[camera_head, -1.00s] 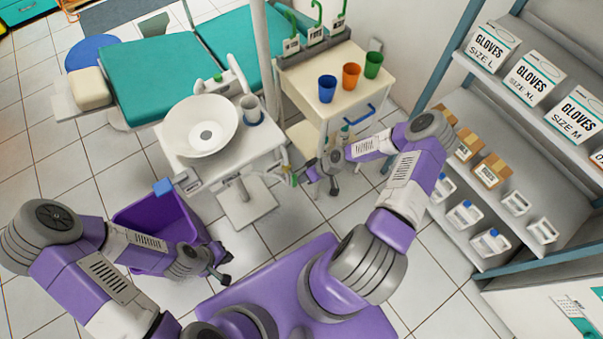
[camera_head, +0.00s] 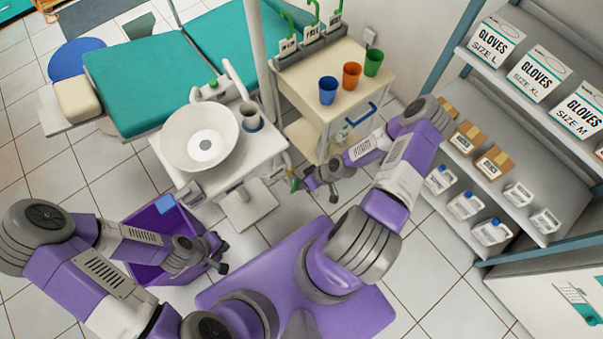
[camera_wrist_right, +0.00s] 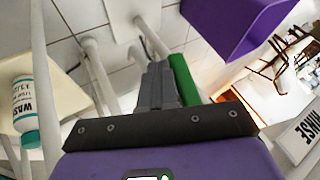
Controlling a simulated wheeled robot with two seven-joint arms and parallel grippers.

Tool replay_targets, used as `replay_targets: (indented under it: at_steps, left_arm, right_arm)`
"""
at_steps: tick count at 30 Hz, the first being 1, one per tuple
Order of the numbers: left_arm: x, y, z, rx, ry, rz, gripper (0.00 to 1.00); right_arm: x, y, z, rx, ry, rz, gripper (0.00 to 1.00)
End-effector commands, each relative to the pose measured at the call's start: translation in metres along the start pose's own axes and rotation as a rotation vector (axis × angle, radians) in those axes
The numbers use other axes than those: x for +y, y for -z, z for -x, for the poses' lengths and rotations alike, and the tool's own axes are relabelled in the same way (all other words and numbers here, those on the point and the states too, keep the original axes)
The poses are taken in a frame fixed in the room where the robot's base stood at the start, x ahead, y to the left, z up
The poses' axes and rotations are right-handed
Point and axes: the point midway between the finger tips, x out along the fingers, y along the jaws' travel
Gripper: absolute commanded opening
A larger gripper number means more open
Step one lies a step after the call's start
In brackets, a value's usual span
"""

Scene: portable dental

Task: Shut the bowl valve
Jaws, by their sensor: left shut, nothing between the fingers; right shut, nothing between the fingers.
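The white bowl (camera_head: 180,146) sits on a white stand beside the teal dental chair. A small green handle (camera_head: 295,183) shows low at the stand's right side and may be the bowl valve. My right gripper (camera_head: 308,183) is shut and empty, close to the right of this handle. In the right wrist view the shut fingers (camera_wrist_right: 158,85) lie alongside a green bar (camera_wrist_right: 186,82), probably the same handle; I cannot tell whether they touch. My left gripper (camera_head: 222,267) is shut and empty beside the purple bin, far from the handle.
The purple bin (camera_head: 143,272) stands in front of the bowl stand; part of it shows in the wrist view (camera_wrist_right: 232,22). A cream cart (camera_head: 300,95) with blue, orange and green cups is behind my right gripper. A shelf of glove boxes (camera_head: 497,100) stands at the right.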

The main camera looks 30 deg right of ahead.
Motion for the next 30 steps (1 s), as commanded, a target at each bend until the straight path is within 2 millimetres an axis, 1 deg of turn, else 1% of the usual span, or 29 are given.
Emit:
replay_targets:
  at_steps: [9,30]
  left_arm:
    - [-0.0004,-0.0002,-0.0008,-0.001,0.0,0.0,0.0]
    - [-0.0004,-0.0001,-0.001,0.0,0.0,0.0,0.0]
  right_arm:
    - [-0.0059,-0.001,-0.0043,-0.002,0.002,0.0,0.0]
    - [-0.0077,-0.0008,-0.0055,-0.001,0.002,0.0,0.0]
